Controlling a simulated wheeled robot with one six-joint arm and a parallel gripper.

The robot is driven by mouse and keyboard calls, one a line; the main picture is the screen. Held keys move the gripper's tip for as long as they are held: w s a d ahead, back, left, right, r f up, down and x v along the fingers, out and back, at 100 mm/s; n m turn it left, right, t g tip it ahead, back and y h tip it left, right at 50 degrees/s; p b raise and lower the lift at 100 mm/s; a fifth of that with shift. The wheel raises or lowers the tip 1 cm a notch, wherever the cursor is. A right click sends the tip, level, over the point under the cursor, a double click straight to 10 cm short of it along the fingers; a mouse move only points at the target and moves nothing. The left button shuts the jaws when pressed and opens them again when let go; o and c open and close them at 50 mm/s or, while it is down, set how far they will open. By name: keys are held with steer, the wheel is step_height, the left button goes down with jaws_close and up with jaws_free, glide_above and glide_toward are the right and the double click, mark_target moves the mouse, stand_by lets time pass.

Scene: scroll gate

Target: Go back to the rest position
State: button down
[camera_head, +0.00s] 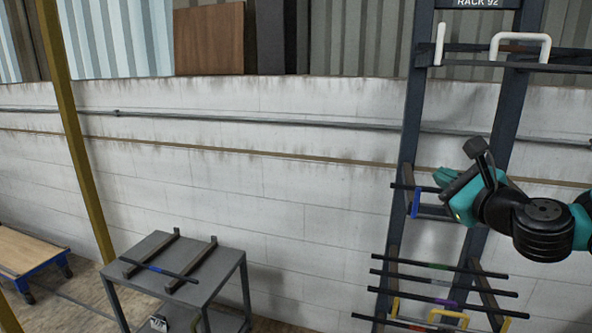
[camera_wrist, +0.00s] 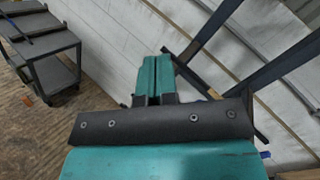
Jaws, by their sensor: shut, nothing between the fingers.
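My gripper (camera_head: 443,176) is at the right of the head view, in front of the tall dark rack (camera_head: 412,113) labelled RACK 92. In the wrist view its teal fingers (camera_wrist: 152,70) are together, with nothing between them. A dark rod with a blue band (camera_head: 415,211) is on the rack just below and behind my gripper, partly hidden by it. Several more dark rods with coloured bands (camera_head: 440,283) lie on the rack's lower arms.
A grey cart (camera_head: 145,256) stands at lower left, bearing a blue-banded rod (camera_head: 160,269) across two rails. A yellow post (camera_head: 76,150) and a wooden-topped dolly (camera_head: 25,252) are farther left. A pale block wall (camera_head: 260,190) runs behind. White handles (camera_head: 521,38) show high on the rack.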

steer(key=s+a+f+n+g+y+b, duration=0.25)
steer(key=s+a+n+g, duration=0.25)
steer(key=a+n, duration=0.35)
steer(key=s+a+f+n+g+y+b, duration=0.1)
steer(key=s+a+f+n+g+y, duration=0.4)
steer(key=a+n, duration=0.4)
steer(key=s+d+f+n+g+h+b, duration=0.1)
steer(key=s+f+n+g+h+b, duration=0.1)
steer(key=s+n, duration=0.5)
steer(key=s+d+f+n+g+h+b, duration=0.1)
steer(key=s+f+n+g+h, duration=0.3)
steer(key=s+n, duration=0.4)
steer(key=s+g+h+b, duration=0.1)
steer(key=s, duration=0.1)
steer(key=shift+s+f+g, duration=0.3)
steer(key=shift+s+f, duration=0.1)
steer(key=shift+n, duration=0.25)
